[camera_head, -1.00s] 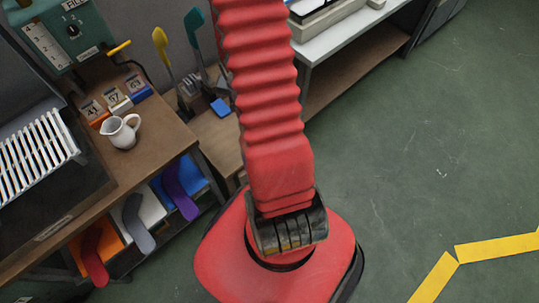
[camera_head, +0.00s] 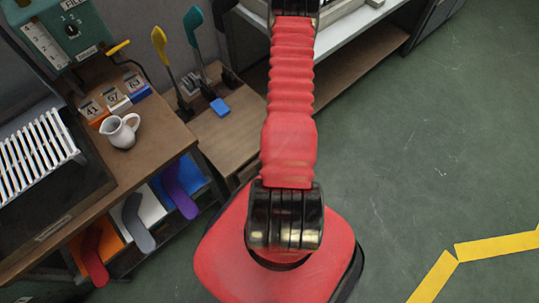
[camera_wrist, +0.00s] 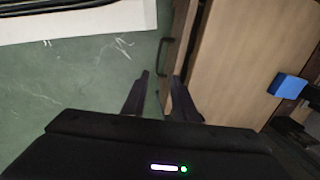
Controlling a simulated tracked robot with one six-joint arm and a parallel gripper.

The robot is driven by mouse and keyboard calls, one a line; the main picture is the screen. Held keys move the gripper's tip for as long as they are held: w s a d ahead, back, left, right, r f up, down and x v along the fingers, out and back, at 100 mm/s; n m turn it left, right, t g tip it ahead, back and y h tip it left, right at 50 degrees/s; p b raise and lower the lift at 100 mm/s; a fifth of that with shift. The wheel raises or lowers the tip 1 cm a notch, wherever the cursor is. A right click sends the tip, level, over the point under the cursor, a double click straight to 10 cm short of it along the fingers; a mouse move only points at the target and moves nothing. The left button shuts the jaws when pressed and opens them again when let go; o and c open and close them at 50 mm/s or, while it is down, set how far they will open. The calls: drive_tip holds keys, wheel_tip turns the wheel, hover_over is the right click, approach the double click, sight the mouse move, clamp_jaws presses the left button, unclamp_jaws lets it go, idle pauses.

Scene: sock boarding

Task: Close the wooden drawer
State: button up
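The wooden drawer front (camera_wrist: 178,42) shows in the wrist view as a narrow brown strip with a black bar handle (camera_wrist: 163,57). A dark gap runs between it and the lighter wooden top (camera_wrist: 245,60) on its right; I cannot tell how far the drawer stands out. My gripper (camera_wrist: 161,76) is open and empty. Its fingers point toward the drawer front, the right one overlapping the front's lower part in the picture, the left one over the floor. Contact is unclear. In the head view my gripper is out of sight, and the low wooden unit (camera_head: 235,130) is partly behind my arm.
A blue block (camera_wrist: 287,86) lies on the wooden top. In the head view, a workbench (camera_head: 150,165) at left holds a white pitcher (camera_head: 121,131), number cards and a white rack (camera_head: 38,150). Coloured sock shapes hang below. Open green floor (camera_head: 420,130) lies to the right.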

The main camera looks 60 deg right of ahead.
drive_tip(key=shift+s+a+f, duration=0.1)
drive_tip(key=shift+s+f, duration=0.05)
drive_tip(key=shift+f, duration=0.1)
drive_tip(key=shift+f, duration=0.1)
wheel_tip(320, 180, down, 13)
drive_tip(key=w, duration=0.2)
drive_tip(key=shift+w+d+f, duration=0.2)
drive_tip(key=shift+w+d, duration=0.05)
idle(0.7)
drive_tip(key=shift+c, duration=0.2)
clamp_jaws()
idle(1.2)
